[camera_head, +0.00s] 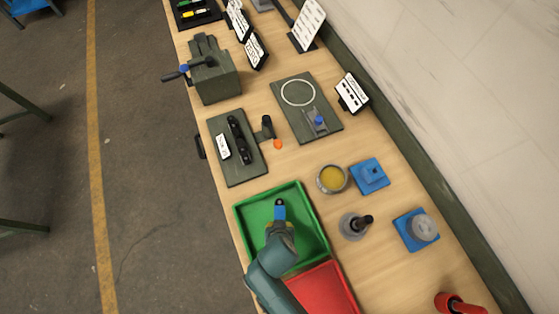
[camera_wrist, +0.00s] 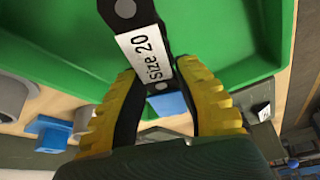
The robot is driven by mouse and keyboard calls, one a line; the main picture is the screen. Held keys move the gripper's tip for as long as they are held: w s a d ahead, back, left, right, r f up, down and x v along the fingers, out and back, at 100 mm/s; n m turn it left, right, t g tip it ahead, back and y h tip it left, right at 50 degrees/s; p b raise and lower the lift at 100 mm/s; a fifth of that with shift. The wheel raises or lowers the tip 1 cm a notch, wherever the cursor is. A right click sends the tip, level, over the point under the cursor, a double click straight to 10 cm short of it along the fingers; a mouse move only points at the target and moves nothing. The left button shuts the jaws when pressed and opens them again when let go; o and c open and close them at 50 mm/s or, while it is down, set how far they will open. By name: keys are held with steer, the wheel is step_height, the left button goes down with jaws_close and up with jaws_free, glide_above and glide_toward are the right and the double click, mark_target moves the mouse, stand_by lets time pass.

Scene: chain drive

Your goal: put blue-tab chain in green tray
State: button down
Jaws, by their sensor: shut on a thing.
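My gripper (camera_head: 279,224) is over the green tray (camera_head: 255,212), pointing down into it. In the wrist view, the yellow fingers of my gripper (camera_wrist: 160,88) are shut on the blue-tab chain, a dark link piece (camera_wrist: 124,9) with a white "size 20" label. Its blue tab (camera_wrist: 168,103) shows between the fingers, and the tab also shows in the head view (camera_head: 280,212). The green tray (camera_wrist: 235,35) fills the wrist view behind the chain. Whether the chain touches the tray floor, I cannot tell. My arm hides part of the tray.
A red tray (camera_head: 322,286) adjoins the green tray. A dark plate with a black chain (camera_head: 238,140) lies beyond it. A yellow-filled bowl (camera_head: 332,178), blue blocks (camera_head: 369,175) and a dark-handled tool (camera_head: 355,225) stand to the right.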

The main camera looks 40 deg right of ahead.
steer(key=shift+f, duration=1.65)
steer(key=shift+f, duration=0.1)
steer(key=c, duration=0.8)
jaws_free()
steer(key=shift+f+b, duration=0.15)
steer(key=shift+b, duration=0.15)
steer(key=shift+c, duration=0.2)
